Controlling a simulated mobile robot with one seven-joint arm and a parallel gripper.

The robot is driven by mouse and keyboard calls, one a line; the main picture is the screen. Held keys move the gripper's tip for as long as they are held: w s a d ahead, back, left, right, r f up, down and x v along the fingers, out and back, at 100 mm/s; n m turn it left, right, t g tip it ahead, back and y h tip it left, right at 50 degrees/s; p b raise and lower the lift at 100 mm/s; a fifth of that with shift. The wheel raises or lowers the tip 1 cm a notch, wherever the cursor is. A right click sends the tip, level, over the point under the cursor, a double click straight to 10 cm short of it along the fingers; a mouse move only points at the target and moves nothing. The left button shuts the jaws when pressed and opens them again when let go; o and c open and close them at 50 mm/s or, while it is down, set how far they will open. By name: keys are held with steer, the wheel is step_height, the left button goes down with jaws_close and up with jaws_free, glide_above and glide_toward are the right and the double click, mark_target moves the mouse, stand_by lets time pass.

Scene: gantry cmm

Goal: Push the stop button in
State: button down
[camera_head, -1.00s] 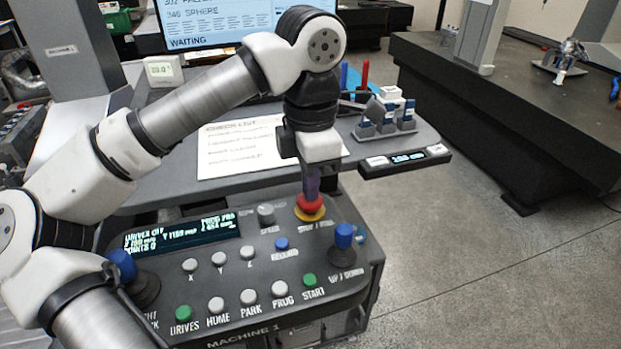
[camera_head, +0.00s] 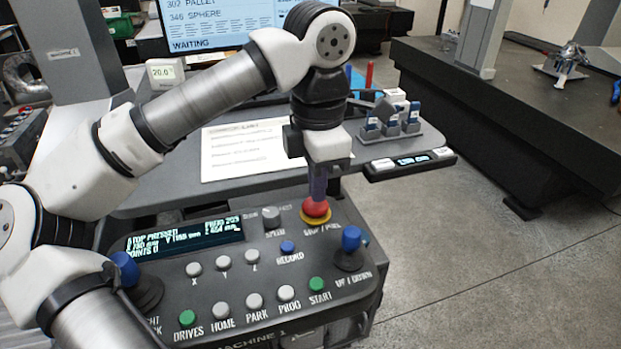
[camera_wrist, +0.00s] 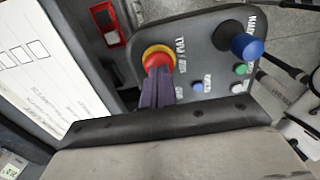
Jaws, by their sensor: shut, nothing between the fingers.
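The stop button (camera_head: 315,208) is a red mushroom cap on a yellow ring, at the back right of the dark control panel (camera_head: 220,285). It also shows in the wrist view (camera_wrist: 157,60), partly hidden behind the fingers. My gripper (camera_head: 318,196) is shut and empty, pointing down with its dark purple fingertips on top of the red cap. The fingertips appear to touch the cap. The panel's display (camera_head: 185,237) has a top line that seems to read "STOP PRESSED".
Blue-topped joysticks stand at the panel's right (camera_head: 351,240) and left (camera_head: 124,268). Several white, green and blue buttons lie in front of the stop button. A printed sheet (camera_head: 245,150) and a rack of small blocks (camera_head: 390,128) are on the desk behind.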

step_height(320, 180, up, 13)
steer(key=shift+b, duration=0.45)
steer(key=shift+a+f, duration=0.1)
